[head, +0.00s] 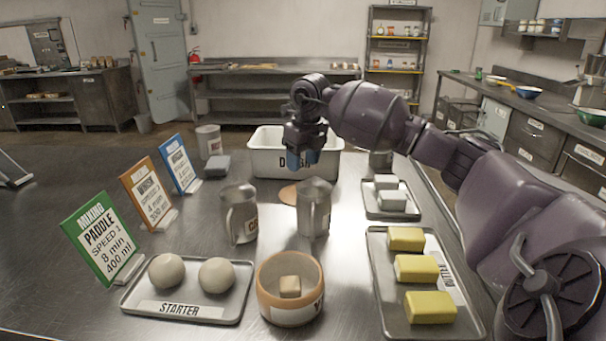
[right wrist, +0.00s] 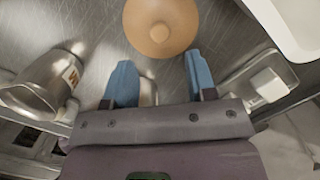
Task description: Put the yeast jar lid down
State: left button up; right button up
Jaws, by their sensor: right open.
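The yeast jar lid is a round tan disc with a small knob. In the right wrist view the lid (right wrist: 160,25) lies knob up on the metal table, just beyond my fingertips and apart from them. In the head view the lid (head: 288,195) shows partly behind the metal pitchers. My right gripper (head: 302,159) is open and empty above the table by the white tub; its two blue fingers also show in the right wrist view (right wrist: 160,78). My left gripper is not in view.
Two metal pitchers (head: 240,222) (head: 314,212) stand between the lid and the jar. A white tub (head: 262,162) is behind. Trays with yellow blocks (head: 378,302) and white blocks (head: 370,212) lie right. A starter tray (head: 135,300) and sign cards (head: 102,240) stand left.

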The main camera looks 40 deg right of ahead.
jog(key=shift+s+r, duration=0.2)
jog(key=shift+r, duration=1.15)
jog(key=shift+s+r, duration=0.2)
jog(key=shift+r, duration=1.1)
